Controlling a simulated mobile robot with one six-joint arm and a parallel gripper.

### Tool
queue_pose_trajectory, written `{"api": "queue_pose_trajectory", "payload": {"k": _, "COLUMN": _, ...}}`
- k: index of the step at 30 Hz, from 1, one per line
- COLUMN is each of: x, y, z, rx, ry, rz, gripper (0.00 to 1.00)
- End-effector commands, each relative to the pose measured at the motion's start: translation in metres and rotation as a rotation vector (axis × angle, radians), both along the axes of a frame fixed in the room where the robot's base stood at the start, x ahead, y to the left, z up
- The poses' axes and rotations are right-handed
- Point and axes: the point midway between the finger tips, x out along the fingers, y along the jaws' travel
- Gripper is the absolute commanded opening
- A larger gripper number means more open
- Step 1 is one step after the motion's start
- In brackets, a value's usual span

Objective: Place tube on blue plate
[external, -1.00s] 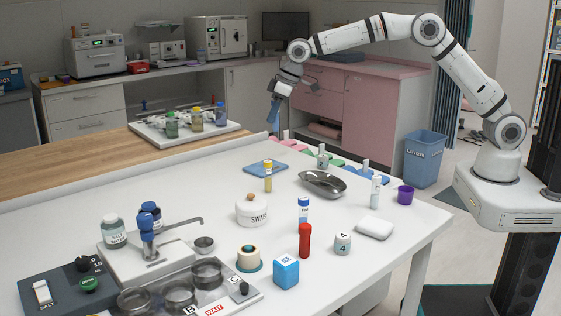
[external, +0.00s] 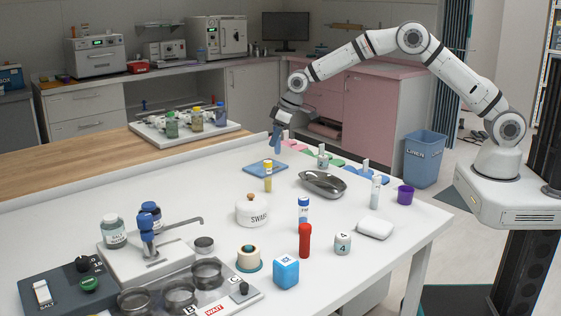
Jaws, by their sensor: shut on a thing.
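The blue plate (external: 259,168) lies flat on the white table, left of the metal dish. My gripper (external: 277,140) is above the plate's far edge, pointing down. It is shut on a slim blue tube (external: 276,147), held roughly upright. The tube is small in view, and its lower end seems to be a little above the plate. I cannot tell the exact gap.
A yellow-capped vial (external: 268,178) stands just in front of the plate. A metal kidney dish (external: 323,184) is to its right, and a white swab jar (external: 251,212) stands nearer. A vial rack (external: 150,128) is behind left.

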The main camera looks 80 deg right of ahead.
Motion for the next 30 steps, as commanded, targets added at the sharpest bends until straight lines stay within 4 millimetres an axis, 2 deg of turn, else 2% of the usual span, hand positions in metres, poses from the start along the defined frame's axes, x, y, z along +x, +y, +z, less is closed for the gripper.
{"api": "queue_pose_trajectory", "payload": {"k": 5, "x": 0.0, "y": 0.0, "z": -0.013, "rx": 0.0, "ry": 0.0, "rz": 0.0, "gripper": 0.02}}
{"api": "queue_pose_trajectory", "payload": {"k": 12, "x": 0.0, "y": 0.0, "z": -0.043, "rx": 0.0, "ry": 0.0, "rz": 0.0, "gripper": 0.02}}
{"api": "queue_pose_trajectory", "payload": {"k": 23, "x": 0.0, "y": 0.0, "z": -0.05, "rx": 0.0, "ry": -0.002, "rz": 0.0, "gripper": 0.02}}
{"api": "queue_pose_trajectory", "payload": {"k": 24, "x": 0.0, "y": 0.0, "z": -0.048, "rx": 0.0, "ry": -0.002, "rz": 0.0, "gripper": 0.26}}
{"api": "queue_pose_trajectory", "payload": {"k": 30, "x": 0.0, "y": 0.0, "z": -0.048, "rx": 0.0, "ry": -0.001, "rz": 0.0, "gripper": 0.42}}
